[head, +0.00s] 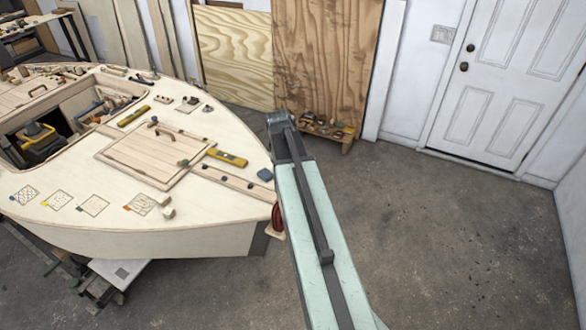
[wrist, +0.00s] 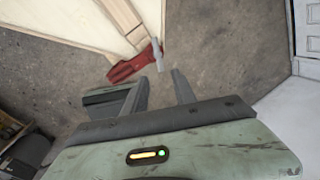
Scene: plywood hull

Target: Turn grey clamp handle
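A red clamp (wrist: 132,66) sits at the tip of the pale hull in the wrist view, with a grey bar-shaped handle (wrist: 157,55) at its right end. In the head view the red clamp (head: 276,220) shows low at the hull's right end, partly behind my arm; its grey handle cannot be made out there. My gripper (wrist: 160,79) is open and empty. In the wrist view the handle appears just beyond the fingertips, between them in the picture; I see no contact. In the head view the fingers are not clear.
The plywood boat hull (head: 240,195) fills the left, with tools and small fittings on its deck. A low wooden pallet (head: 327,132) with items stands by the plywood sheets. The concrete floor (head: 460,240) at right is clear up to the white door (head: 500,90).

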